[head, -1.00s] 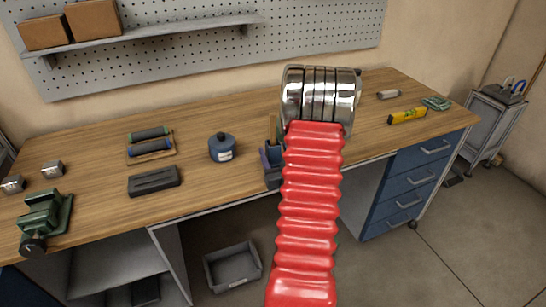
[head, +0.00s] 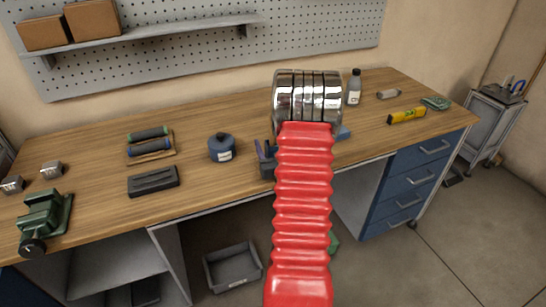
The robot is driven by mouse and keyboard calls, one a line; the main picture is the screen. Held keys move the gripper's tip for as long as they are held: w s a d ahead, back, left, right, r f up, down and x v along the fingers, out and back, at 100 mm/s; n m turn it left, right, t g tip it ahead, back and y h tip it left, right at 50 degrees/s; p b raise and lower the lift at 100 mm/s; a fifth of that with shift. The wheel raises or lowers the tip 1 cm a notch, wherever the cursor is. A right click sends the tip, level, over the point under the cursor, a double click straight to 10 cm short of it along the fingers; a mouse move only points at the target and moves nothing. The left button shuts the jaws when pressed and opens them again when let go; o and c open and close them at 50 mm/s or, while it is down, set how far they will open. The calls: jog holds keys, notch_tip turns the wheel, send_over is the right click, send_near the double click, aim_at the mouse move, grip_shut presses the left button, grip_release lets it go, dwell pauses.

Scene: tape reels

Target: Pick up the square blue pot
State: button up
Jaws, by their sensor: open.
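A blue pot (head: 221,149) with a knobbed lid and a pale label stands upright on the wooden bench, left of my arm. Its body looks rather rounded; I cannot tell from here whether it is square. Nothing touches it. Another blue piece (head: 343,132) shows just right of my arm, mostly hidden behind it, so I cannot tell its shape. My red ribbed arm with chrome rings rises across the middle of the head view. My gripper is hidden behind it.
A dark blue holder (head: 266,165) is partly hidden left of my arm. A bottle (head: 354,87) and yellow level (head: 407,116) stand right. Bare wood surrounds the pot.

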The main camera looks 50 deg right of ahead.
jog(key=shift+c, duration=0.5)
jog(key=c, duration=1.3)
